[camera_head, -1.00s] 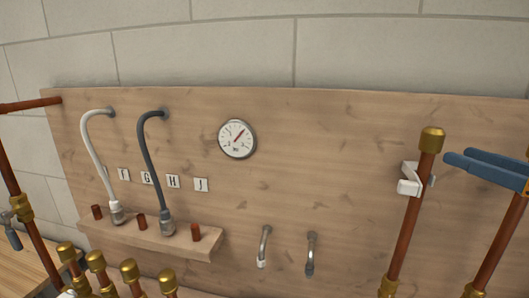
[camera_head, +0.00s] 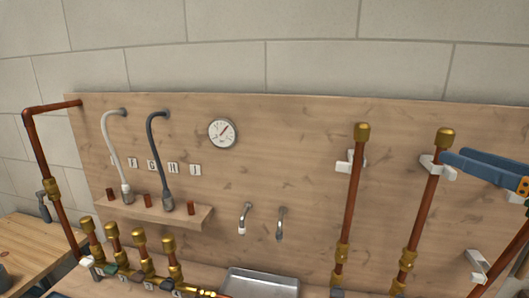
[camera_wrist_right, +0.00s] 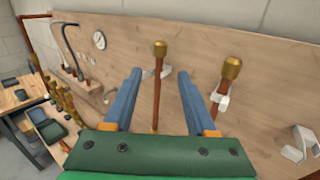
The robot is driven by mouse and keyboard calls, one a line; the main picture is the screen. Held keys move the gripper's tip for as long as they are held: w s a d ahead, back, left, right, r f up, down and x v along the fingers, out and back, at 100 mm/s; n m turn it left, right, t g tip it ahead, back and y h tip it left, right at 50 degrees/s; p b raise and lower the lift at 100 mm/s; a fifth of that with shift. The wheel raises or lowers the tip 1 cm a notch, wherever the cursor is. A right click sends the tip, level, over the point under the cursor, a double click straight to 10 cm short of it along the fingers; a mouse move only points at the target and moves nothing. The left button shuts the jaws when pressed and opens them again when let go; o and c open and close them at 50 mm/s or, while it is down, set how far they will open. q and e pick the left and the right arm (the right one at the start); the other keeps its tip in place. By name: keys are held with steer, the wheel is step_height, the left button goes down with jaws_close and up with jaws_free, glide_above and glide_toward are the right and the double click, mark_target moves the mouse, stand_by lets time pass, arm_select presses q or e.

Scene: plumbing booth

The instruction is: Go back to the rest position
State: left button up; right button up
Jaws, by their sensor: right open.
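My right gripper (camera_head: 456,158), with blue fingers, is at the right side of the head view, in front of the wooden board. It also shows in the right wrist view (camera_wrist_right: 160,76), with its fingers spread apart and nothing held. A copper pipe with a brass cap (camera_wrist_right: 160,52) appears between the fingers there, but it stands beyond them near the board. In the head view, the fingers partly overlap the area just right of a second capped pipe (camera_head: 425,205). I cannot tell the exact gap. My left gripper is not in view.
The wooden board (camera_head: 300,150) carries a dial gauge (camera_head: 222,133), a white hose (camera_head: 108,145), a dark hose (camera_head: 152,145) and a shelf (camera_head: 185,217). A capped pipe (camera_head: 352,195) stands left of the gripper. A metal tray (camera_head: 262,283) lies below. White clips (camera_head: 479,264) sit lower right.

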steer(key=w+a+f+m+t+y, duration=0.1)
steer(key=w+a+f+m, duration=0.6)
steer(key=w+f+m, duration=0.15)
steer(key=s+f+m+g+h, duration=0.3)
steer(key=f+m+h, duration=0.5)
steer(key=f+m, duration=1.15)
steer(key=s+a+f+m+g, duration=0.4)
steer(key=s+f+m+g, duration=0.15)
steer(key=s+f, duration=0.55)
steer(key=s+a+f+m+g, duration=0.35)
steer(key=s+f+g, duration=0.25)
steer(key=s+f, duration=0.55)
steer(key=s+f+g+b, duration=0.15)
steer(key=f+b, duration=0.25)
steer(key=f, duration=0.7)
steer(key=s+f+b, duration=0.2)
steer(key=f+b, duration=0.2)
steer(key=f, duration=0.7)
arm_select(q)
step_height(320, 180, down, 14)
steer(key=b, duration=0.5)
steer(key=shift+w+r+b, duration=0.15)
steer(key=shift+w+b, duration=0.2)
arm_select(e)
steer(key=s+d+f, duration=0.2)
steer(key=s+f, duration=1)
steer(key=f, duration=0.5)
steer(key=shift+d+g+y, duration=0.2)
steer(key=shift+g+y, duration=0.1)
steer(key=shift+g, duration=0.1)
